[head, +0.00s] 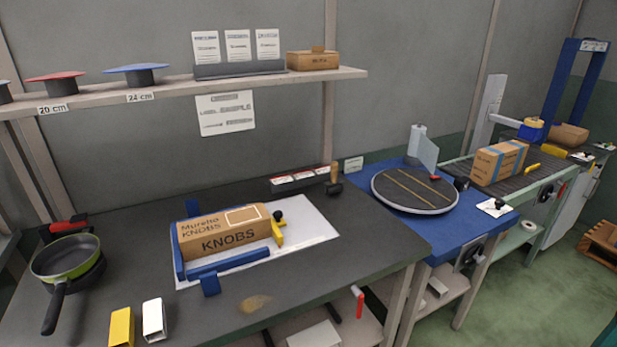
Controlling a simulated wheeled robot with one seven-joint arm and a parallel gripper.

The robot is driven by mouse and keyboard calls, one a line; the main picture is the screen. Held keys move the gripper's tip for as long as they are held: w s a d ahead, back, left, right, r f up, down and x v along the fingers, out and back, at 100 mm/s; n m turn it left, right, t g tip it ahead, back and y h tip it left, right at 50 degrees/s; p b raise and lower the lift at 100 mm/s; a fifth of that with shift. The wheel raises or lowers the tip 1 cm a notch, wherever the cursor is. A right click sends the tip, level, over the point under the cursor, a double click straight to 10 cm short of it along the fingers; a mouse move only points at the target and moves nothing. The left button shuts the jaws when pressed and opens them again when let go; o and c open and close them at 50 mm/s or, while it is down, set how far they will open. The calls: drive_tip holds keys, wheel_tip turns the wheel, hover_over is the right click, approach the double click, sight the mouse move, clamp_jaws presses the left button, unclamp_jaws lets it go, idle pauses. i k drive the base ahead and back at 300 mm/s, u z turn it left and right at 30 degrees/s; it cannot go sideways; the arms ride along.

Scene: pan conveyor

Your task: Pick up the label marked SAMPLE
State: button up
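No label can be read as SAMPLE at this size. A low dark holder (300,184) at the back of the bench carries a row of three small white labels (305,174) with red edges, their print too small to read. A dark-based stamp with a wooden handle (335,178) stands at its right end. A small white card (353,164) stands further right, also unreadable. On the shelf, three white printed cards (238,45) stand in a grey rack. My gripper is not in view.
A KNOBS carton (222,243) sits in a blue fixture on a white board. A green pan (65,257), a yellow block (121,327) and a white block (153,318) are at left. A round turntable (414,188) and a conveyor with a taped carton (498,163) are at right.

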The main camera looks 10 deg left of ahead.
sight(326, 168)
drive_tip(key=u, duration=0.6)
drive_tip(key=i, duration=1)
drive_tip(key=k, duration=0.5)
drive_tip(key=u, duration=3)
drive_tip(key=k, duration=0.35)
drive_tip(key=z, duration=0.2)
